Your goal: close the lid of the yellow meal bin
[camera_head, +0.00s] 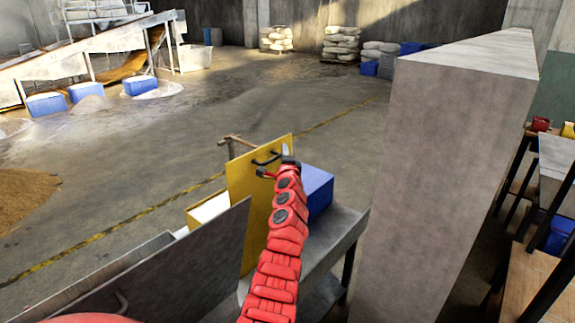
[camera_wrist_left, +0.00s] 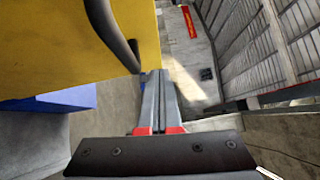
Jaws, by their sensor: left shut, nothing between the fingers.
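The yellow lid (camera_head: 243,195) stands open and nearly upright, with a dark bar handle (camera_head: 265,158) near its top edge. Behind it shows part of the yellow bin (camera_head: 194,217) with pale contents. My left gripper (camera_head: 264,173) is at the upper right of the lid, by the handle. In the left wrist view the yellow lid (camera_wrist_left: 60,50) and its curved handle (camera_wrist_left: 117,38) fill the upper left. My left gripper (camera_wrist_left: 155,78) is shut and empty, its tips close to the lid's edge; I cannot tell if they touch it. My right gripper is not in view.
A grey metal panel (camera_head: 165,275) with a handle stands to the left of the yellow lid. A blue box (camera_head: 316,190) is just right of it on a grey metal table (camera_head: 335,235). A large concrete pillar (camera_head: 440,180) stands to the right. The floor beyond is open.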

